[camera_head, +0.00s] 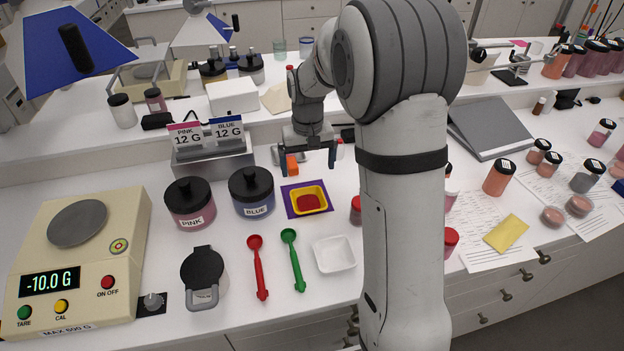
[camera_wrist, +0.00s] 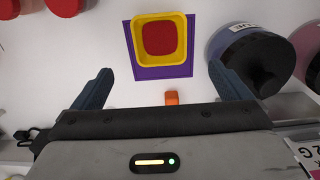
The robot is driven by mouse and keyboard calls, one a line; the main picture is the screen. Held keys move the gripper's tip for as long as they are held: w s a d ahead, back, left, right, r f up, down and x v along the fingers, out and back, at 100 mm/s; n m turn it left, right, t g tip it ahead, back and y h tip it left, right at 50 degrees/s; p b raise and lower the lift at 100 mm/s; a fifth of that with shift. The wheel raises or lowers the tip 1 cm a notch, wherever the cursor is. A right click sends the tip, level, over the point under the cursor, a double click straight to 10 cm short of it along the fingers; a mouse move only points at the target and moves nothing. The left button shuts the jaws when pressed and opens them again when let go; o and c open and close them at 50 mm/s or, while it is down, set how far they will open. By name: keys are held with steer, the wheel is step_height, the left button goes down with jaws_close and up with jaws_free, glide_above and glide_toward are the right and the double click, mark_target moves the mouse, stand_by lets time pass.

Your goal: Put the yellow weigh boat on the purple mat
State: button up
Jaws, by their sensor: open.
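The yellow weigh boat (camera_head: 324,194) sits on the purple mat (camera_head: 291,207), with red material inside it. In the wrist view the boat (camera_wrist: 139,64) rests toward the upper part of the mat (camera_wrist: 160,73), and mat shows on its sides and below it. My gripper (camera_head: 308,170) is open and empty, behind the boat and above the table.
Pink (camera_head: 189,203) and blue (camera_head: 251,192) jars stand left of the mat. A white weigh boat (camera_head: 334,254), green scoop (camera_head: 293,260) and red scoop (camera_head: 258,268) lie in front. A scale (camera_head: 120,225) stands at left.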

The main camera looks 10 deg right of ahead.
steer(key=s+r+t, duration=0.1)
steer(key=s+r, duration=0.3)
steer(key=s, duration=0.9)
steer(key=s+r+t, duration=0.2)
steer(key=s+r, duration=0.3)
steer(key=s, duration=0.8)
steer(key=shift+d, duration=0.15)
